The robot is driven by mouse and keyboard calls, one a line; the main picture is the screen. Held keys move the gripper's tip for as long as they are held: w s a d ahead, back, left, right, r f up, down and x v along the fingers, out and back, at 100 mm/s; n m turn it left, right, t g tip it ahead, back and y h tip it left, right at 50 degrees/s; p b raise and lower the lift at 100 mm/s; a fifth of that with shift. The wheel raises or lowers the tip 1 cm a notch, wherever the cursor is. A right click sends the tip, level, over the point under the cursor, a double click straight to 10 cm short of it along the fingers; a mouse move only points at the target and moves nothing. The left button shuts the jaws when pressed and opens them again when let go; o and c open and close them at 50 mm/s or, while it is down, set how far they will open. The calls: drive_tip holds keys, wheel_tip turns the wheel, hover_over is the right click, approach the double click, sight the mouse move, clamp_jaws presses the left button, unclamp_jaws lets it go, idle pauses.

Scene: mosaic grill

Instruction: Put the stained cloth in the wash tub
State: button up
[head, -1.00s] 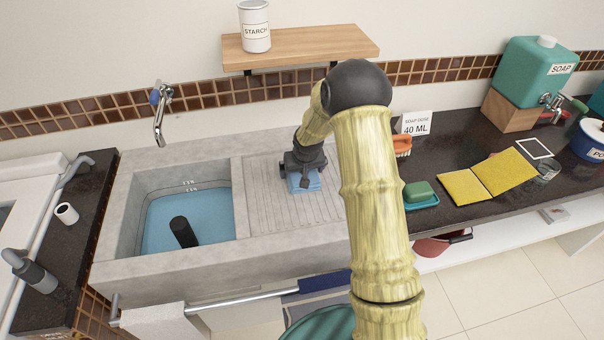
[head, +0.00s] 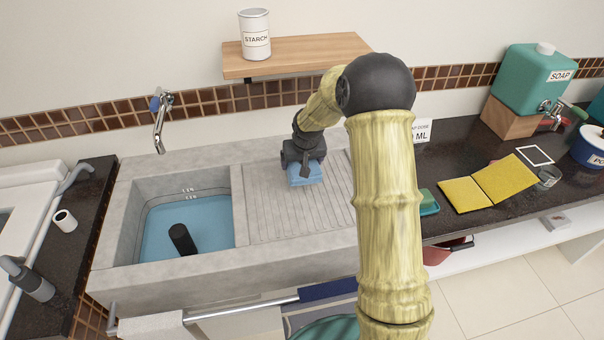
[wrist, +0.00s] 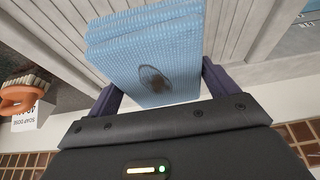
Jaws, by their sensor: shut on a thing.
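The stained cloth (head: 306,174) is a folded light-blue cloth. My gripper (head: 303,160) is shut on it above the ribbed drainboard. In the wrist view the cloth (wrist: 190,50) lies between the two dark fingers of my gripper (wrist: 158,85), and a brown stain shows on its face. The wash tub (head: 130,215) is the concrete basin left of the drainboard. It holds blue water, and a dark cylinder stands in it. The head view does not clearly show the gap between cloth and drainboard.
The ribbed drainboard (head: 265,205) adjoins the tub. A tap (head: 160,120) hangs over the tub's back edge. A shelf (head: 310,50) with a starch can (head: 255,35) is above. A yellow cloth (head: 490,183), green soap (head: 428,200) and soap dispenser (head: 530,80) stand on the right counter.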

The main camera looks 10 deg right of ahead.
drive_tip(key=shift+r, duration=1.6)
